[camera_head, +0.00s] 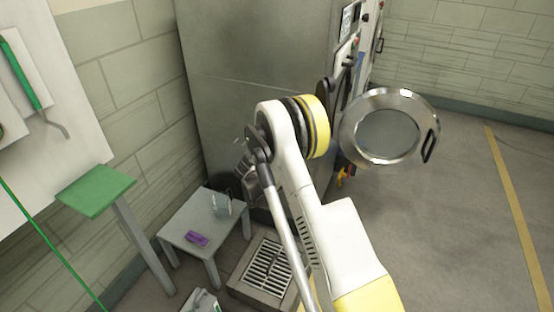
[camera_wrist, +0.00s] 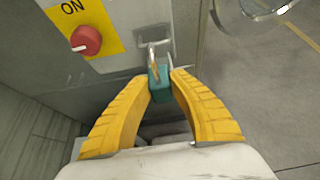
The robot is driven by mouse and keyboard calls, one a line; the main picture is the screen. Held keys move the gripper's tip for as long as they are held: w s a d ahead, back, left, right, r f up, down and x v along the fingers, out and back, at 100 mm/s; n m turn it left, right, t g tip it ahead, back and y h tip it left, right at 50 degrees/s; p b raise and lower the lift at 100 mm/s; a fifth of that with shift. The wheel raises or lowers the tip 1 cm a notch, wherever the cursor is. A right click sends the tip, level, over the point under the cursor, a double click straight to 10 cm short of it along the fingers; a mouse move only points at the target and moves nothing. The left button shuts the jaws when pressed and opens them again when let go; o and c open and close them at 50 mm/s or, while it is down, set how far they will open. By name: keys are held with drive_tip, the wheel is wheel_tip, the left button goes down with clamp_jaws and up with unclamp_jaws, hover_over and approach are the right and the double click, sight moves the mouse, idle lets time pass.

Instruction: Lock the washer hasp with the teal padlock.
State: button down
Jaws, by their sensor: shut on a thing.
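The teal padlock (camera_wrist: 160,84) is between the tips of my yellow gripper (camera_wrist: 162,88) in the wrist view, and the gripper is shut on it. Its metal shackle (camera_wrist: 153,60) points up in front of the metal hasp (camera_wrist: 158,46) on the grey panel. I cannot tell whether the shackle passes through the hasp or is closed. In the head view the large grey washer (camera_head: 255,60) stands behind my arm. My arm reaches toward its front side; the padlock and hasp cannot be made out there.
A red knob (camera_wrist: 86,40) on a yellow ON plate is left of the hasp. The round washer door (camera_head: 424,108) stands open. A small grey table (camera_head: 182,222) holds a purple item (camera_head: 197,239) and a clear container (camera_head: 221,207). A floor grate (camera_head: 268,266) lies beside it. Floor at right is free.

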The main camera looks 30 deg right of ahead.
drive_tip(key=shift+w+d, duration=0.9)
drive_tip(key=shift+d, duration=0.25)
drive_tip(key=shift+w+d, duration=0.85)
drive_tip(key=shift+d, duration=0.25)
drive_tip(key=shift+f, duration=0.15)
drive_tip(key=c, duration=1.2)
unclamp_jaws()
drive_tip(key=shift+o, duration=0.6)
drive_tip(key=o, duration=0.6)
drive_tip(key=shift+c, duration=0.2)
